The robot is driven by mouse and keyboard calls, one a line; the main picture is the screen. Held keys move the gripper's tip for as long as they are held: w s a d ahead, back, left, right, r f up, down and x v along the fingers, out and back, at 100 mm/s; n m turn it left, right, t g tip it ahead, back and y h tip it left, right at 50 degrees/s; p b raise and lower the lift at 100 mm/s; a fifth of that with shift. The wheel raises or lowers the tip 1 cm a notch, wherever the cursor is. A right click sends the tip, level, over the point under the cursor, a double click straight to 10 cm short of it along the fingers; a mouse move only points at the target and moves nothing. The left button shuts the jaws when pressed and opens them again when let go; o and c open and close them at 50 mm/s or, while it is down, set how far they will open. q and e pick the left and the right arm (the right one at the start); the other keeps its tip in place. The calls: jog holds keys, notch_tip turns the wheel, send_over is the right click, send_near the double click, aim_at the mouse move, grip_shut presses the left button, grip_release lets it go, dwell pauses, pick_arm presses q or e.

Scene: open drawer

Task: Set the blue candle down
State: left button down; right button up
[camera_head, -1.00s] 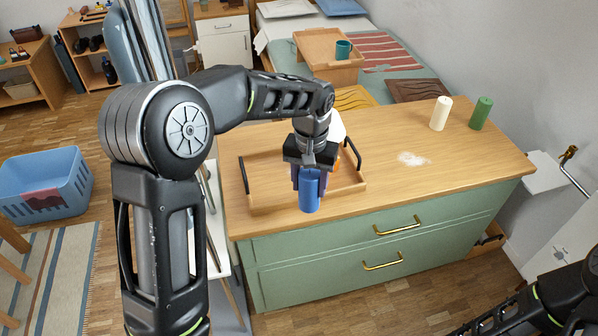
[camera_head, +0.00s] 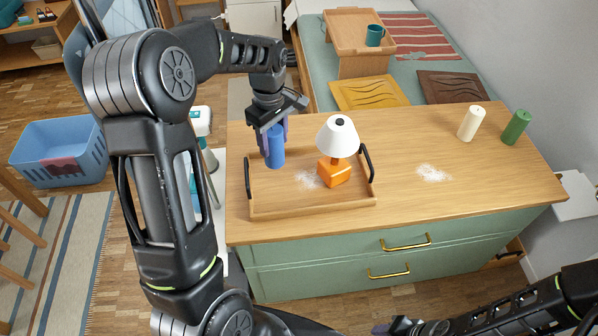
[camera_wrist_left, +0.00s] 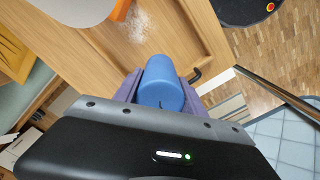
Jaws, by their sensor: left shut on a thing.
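The blue candle (camera_head: 275,148) is upright between the purple fingers of my left gripper (camera_head: 272,140), which is shut on it. It is at the back left of the wooden tray (camera_head: 310,212), near the left black handle. I cannot tell whether its base touches the tray. In the left wrist view the candle (camera_wrist_left: 161,82) points away from the gripper, with tray wood beyond it. My right gripper (camera_head: 402,326) shows at the bottom edge, cut off, so its jaws are unclear.
An orange lamp (camera_head: 335,172) with a white shade stands in the tray, right of the candle. White powder (camera_head: 308,179) lies between them, and another powder patch (camera_head: 432,173) on the counter. A cream candle (camera_head: 471,123) and a green candle (camera_head: 516,127) stand at the right.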

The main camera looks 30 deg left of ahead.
aim_at(275, 163)
pick_arm(q)
notch_tip(275, 163, down, 6)
jog(key=shift+r+p, duration=0.2)
jog(key=shift+p, duration=0.25)
notch_tip(275, 163, down, 3)
jog(key=shift+r+p, duration=0.1)
jog(key=shift+p, duration=0.3)
jog(key=shift+f, duration=0.45)
jog(key=shift+f, duration=0.2)
jog(key=c, duration=0.7)
grip_release()
